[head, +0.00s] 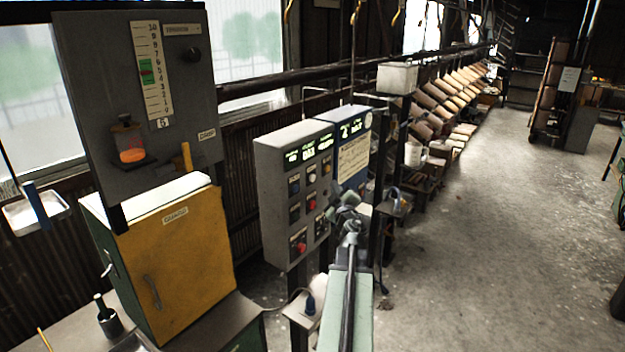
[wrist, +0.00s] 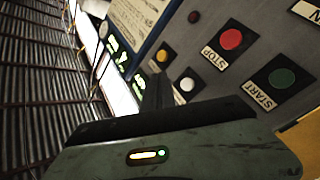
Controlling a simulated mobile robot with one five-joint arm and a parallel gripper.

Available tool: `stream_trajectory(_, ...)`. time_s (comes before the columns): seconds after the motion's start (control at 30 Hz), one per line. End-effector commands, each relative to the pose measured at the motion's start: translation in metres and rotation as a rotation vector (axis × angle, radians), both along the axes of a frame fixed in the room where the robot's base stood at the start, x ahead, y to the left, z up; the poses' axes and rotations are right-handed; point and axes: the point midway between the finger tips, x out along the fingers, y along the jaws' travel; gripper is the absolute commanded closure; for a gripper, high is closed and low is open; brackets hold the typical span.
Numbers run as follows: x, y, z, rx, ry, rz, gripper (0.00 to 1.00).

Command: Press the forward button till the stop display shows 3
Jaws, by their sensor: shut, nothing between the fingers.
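The grey control box (head: 262,190) stands in the middle of the head view, with small lit green displays (head: 309,151) along its top and rows of buttons below. Their digits and labels are too small to read, so I cannot tell the stop display or the forward button. In the wrist view the panel appears turned, with a white button (wrist: 187,84), a yellow button (wrist: 162,55), a red STOP button (wrist: 231,39) and a green START button (wrist: 281,78). My gripper (wrist: 158,88) is shut and empty, its tips over the panel near the white button; I cannot tell whether they touch.
A blue-fronted box (head: 352,158) with its own display adjoins the control box on the right. A yellow cabinet (head: 185,265) stands at the left, below a dark grey board (head: 95,60). Racks of bins (head: 440,95) recede behind. The concrete floor (head: 480,230) at right is clear.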

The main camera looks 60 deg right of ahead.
Motion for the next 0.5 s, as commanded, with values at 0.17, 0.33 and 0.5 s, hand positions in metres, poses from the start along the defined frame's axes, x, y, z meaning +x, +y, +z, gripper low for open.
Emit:
stream_trajectory(0.17, 0.028, -0.001, 0.000, 0.001, -0.001, 0.001, 1.00)
stream_trajectory(0.33, 0.046, -0.001, 0.000, 0.001, -0.001, 0.001, 1.00)
stream_trajectory(0.5, 0.053, 0.000, 0.000, -0.001, 0.000, 0.002, 1.00)
